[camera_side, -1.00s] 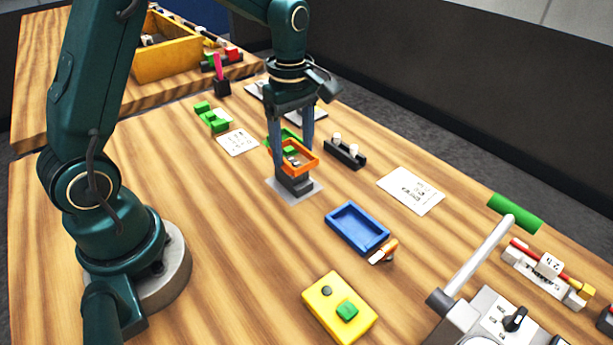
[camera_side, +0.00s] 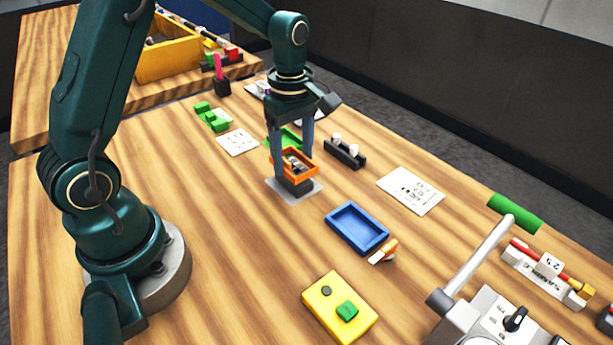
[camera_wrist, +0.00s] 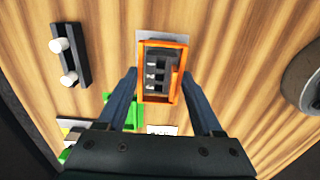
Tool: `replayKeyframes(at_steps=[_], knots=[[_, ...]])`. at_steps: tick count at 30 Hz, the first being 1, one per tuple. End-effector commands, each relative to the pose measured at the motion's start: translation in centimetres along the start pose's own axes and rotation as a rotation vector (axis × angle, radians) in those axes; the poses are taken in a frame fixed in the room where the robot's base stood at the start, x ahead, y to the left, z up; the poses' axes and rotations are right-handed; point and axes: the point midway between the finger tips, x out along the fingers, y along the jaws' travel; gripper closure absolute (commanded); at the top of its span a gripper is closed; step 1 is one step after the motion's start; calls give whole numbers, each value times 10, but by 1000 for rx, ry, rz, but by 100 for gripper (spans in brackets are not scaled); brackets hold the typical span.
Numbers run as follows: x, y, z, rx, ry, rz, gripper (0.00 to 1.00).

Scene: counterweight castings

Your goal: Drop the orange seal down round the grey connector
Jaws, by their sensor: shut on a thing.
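The orange seal (camera_side: 302,177) is a rectangular frame held in my gripper (camera_side: 293,165), with a finger at either side of it. In the wrist view the seal (camera_wrist: 143,92) lies between the fingertips of my gripper (camera_wrist: 159,78). The grey connector (camera_side: 298,188) stands upright on a light plate, directly under the seal. Its dark body shows below the seal. In the wrist view the slotted top of the connector (camera_wrist: 155,73) shows inside the seal's opening. The seal is level with or just above the connector's upper part; I cannot tell which.
A green part (camera_side: 285,138) lies close behind the seal. A black block with white pegs (camera_side: 344,152) is to the right. A blue tray (camera_side: 357,230) and a yellow block (camera_side: 325,315) lie nearer the camera. The wood left of the connector is clear.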

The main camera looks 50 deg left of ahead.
Motion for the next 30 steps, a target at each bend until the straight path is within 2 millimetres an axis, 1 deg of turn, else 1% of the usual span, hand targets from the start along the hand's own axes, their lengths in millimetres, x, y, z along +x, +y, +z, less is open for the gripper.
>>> replayKeyframes(at_steps=[30], knots=[[20, 0, 0, 0, 0, -2, 55]])
